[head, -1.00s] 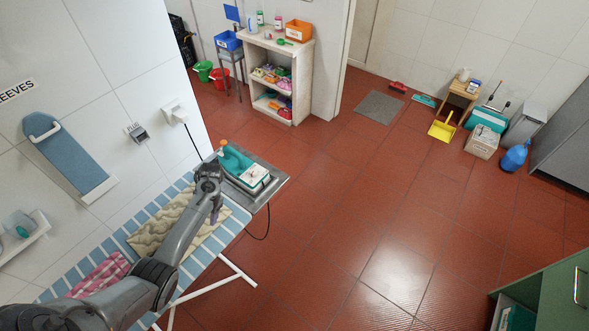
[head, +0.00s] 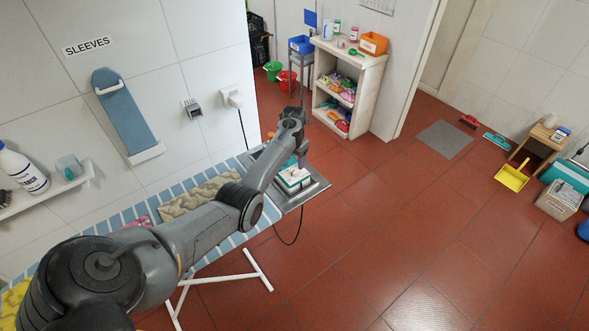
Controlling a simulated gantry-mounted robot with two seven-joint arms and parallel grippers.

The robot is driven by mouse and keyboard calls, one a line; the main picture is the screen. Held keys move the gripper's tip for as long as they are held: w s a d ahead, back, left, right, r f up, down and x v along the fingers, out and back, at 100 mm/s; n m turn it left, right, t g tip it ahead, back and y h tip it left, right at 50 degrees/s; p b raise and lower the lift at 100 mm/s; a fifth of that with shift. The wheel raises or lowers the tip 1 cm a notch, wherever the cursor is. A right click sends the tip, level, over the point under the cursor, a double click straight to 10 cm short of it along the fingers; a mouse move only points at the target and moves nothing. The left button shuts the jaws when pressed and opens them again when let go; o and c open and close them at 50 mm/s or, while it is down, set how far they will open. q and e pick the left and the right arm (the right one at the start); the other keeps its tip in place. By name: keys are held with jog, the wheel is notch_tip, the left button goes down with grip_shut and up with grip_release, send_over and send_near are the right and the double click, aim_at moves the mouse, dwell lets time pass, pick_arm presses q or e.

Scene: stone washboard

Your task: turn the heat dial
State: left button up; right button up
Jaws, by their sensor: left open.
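The teal and white iron (head: 293,182) lies on the metal rest (head: 314,188) at the far end of the ironing board. My left arm crosses in front of it and hides much of its body. A small orange part (head: 270,135) shows just behind the arm. My left gripper (head: 303,162) is open and points down, above the iron or just at it; I cannot tell whether it touches. The heat dial cannot be made out. My right gripper is not in view.
The striped ironing board (head: 222,239) carries a crumpled beige cloth (head: 200,196). A black cord (head: 297,232) hangs off its far end. A shelf unit (head: 372,102) stands behind. The red tiled floor (head: 400,230) to the right is largely clear.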

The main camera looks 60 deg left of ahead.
aim_at(294, 170)
pick_arm(q)
jog(key=shift+f+b, duration=0.35)
jog(key=shift+f, duration=2.2)
jog(key=c, duration=1)
jog(key=shift+c, duration=0.2)
